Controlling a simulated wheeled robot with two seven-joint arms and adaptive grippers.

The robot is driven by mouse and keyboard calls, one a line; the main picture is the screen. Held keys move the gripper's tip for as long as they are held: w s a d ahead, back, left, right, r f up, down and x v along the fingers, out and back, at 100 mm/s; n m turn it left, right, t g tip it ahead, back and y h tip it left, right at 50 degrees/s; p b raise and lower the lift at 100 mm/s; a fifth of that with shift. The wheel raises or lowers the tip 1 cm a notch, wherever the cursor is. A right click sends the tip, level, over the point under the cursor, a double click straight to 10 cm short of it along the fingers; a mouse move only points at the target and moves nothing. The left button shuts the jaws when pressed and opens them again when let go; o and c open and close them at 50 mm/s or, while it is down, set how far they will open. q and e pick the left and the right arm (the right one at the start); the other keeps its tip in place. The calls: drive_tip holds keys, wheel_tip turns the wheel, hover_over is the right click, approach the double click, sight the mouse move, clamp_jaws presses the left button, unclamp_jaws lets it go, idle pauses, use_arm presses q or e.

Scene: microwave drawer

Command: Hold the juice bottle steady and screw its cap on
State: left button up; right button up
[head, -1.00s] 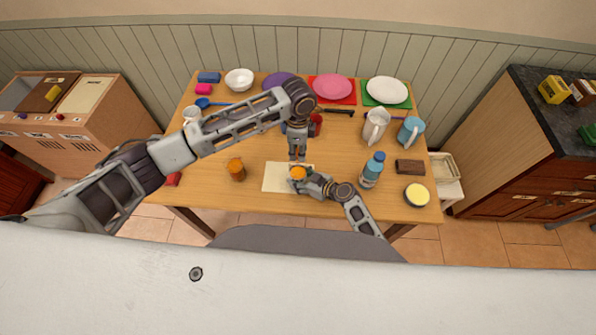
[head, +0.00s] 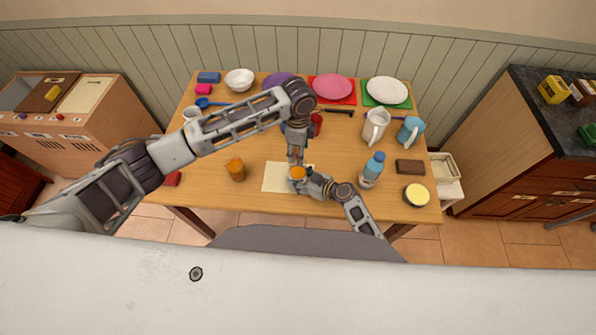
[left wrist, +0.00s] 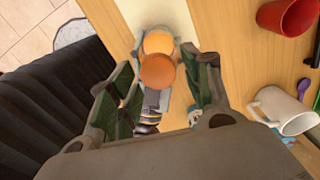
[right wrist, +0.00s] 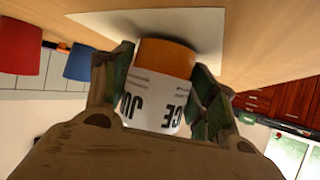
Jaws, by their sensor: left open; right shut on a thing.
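The juice bottle (right wrist: 152,108) has a white printed label and an orange part. My right gripper (head: 300,181) is shut on it, with a finger on each side in the right wrist view. In the head view the bottle is over the pale mat (head: 275,177). My left gripper (head: 296,160) is directly above the bottle, pointing down. Its fingers are open in the left wrist view (left wrist: 166,78). Between them, a darker orange disc (left wrist: 157,72), apparently the cap, overlaps a lighter orange round shape (left wrist: 158,42). I cannot tell whether the cap is seated.
An orange jar (head: 236,170) stands left of the mat. A blue-capped bottle (head: 372,170), a brown block (head: 410,167) and a yellow-topped bowl (head: 416,195) stand to the right.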

use_arm(q)
drive_tip(key=shift+n, duration=2.2)
drive_tip(key=shift+n, duration=0.3)
drive_tip(key=shift+n, duration=2)
drive_tip(key=shift+n, duration=2.3)
